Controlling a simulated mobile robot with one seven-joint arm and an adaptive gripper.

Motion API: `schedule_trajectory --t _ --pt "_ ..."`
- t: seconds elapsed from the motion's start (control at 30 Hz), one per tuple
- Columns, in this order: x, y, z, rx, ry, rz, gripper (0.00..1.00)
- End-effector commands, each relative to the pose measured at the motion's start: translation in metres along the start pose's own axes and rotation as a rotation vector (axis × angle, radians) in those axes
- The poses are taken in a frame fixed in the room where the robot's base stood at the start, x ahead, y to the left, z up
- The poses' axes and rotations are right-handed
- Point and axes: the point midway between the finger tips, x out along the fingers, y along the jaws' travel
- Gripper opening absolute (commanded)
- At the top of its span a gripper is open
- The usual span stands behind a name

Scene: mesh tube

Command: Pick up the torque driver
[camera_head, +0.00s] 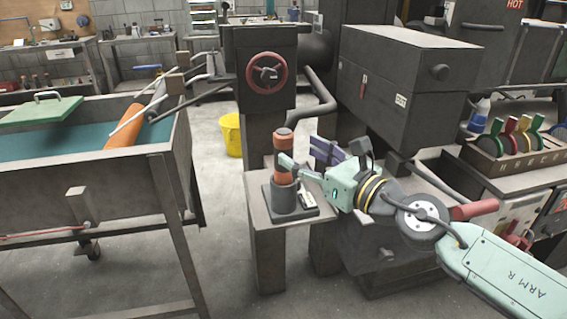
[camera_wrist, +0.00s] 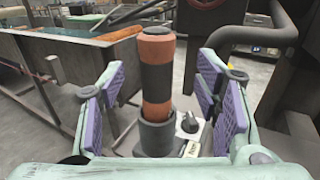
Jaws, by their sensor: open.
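The torque driver (camera_wrist: 156,65) has an orange and dark banded body and stands upright in a round dark holder (camera_wrist: 155,137). In the head view the driver (camera_head: 283,144) and its holder (camera_head: 292,196) are on a small stand beside the machine. My gripper (camera_head: 305,160) reaches in from the right at the driver's height. In the wrist view my gripper (camera_wrist: 160,90) is open, with one purple-padded finger on each side of the driver. Gaps show between the driver and both pads. The driver's lower end is hidden inside the holder.
A small device with a dark knob (camera_wrist: 189,122) sits just right of the holder. The machine with a red handwheel (camera_head: 267,74) stands behind. A large trough (camera_head: 90,185) is at the left, and a yellow bucket (camera_head: 231,135) stands on the floor.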

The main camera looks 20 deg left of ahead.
Motion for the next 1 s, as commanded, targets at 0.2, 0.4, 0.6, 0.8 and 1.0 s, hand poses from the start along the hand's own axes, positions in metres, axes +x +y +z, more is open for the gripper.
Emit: schedule_trajectory --t 0.2,0.4,0.6,0.8,1.0 --pt "0.019 0.003 0.002 0.0 0.001 0.003 0.57" --pt "0.049 0.005 -0.001 0.0 0.0 0.003 0.57" --pt "0.06 0.004 -0.004 0.001 -0.001 -0.001 0.57" --pt "0.06 0.004 -0.004 0.001 -0.001 -0.001 0.56" --pt "0.06 0.004 -0.004 0.001 -0.001 0.0 0.43"
